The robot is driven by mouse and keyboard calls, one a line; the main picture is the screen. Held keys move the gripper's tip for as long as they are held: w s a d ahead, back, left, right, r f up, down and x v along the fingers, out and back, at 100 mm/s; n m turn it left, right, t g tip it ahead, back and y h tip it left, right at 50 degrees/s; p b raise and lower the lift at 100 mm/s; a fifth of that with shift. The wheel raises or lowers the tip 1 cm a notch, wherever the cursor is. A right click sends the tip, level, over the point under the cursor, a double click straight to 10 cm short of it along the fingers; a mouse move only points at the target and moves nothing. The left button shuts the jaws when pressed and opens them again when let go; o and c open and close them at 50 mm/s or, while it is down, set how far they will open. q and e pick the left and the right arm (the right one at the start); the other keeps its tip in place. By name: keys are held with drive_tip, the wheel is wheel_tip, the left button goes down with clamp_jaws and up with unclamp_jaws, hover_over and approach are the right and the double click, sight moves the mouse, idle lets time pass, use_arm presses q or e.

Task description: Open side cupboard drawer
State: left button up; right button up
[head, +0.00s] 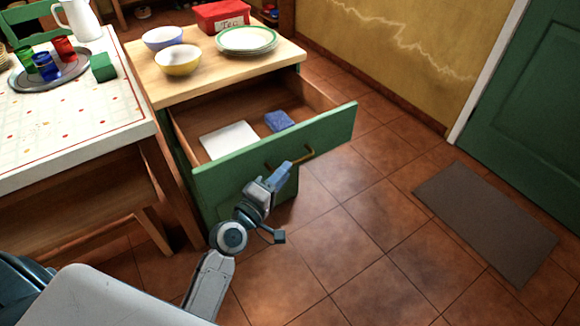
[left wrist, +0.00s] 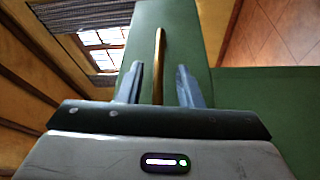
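The side cupboard (head: 210,95) has a wooden top and green front. Its drawer (head: 240,160) stands pulled well out, with its inside showing. The brass handle (head: 308,153) is on the drawer's green front. My left gripper (head: 284,169) is at the left part of this handle. In the left wrist view, the fingers of my left gripper (left wrist: 160,70) are apart, one on each side of the brass handle (left wrist: 158,50), with gaps showing between fingers and bar. My right gripper is not in view.
A white item (head: 229,139) and a blue item (head: 279,120) lie in the drawer. Bowls, plates (head: 247,39) and a red box (head: 221,16) stand on the cupboard. A table (head: 75,110) is at left. Tiled floor (head: 370,215) is clear up to a mat (head: 487,220).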

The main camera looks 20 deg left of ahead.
use_arm(q)
drive_tip(key=b+v, duration=0.1)
drive_tip(key=v, duration=0.5)
drive_tip(key=shift+s, duration=0.3)
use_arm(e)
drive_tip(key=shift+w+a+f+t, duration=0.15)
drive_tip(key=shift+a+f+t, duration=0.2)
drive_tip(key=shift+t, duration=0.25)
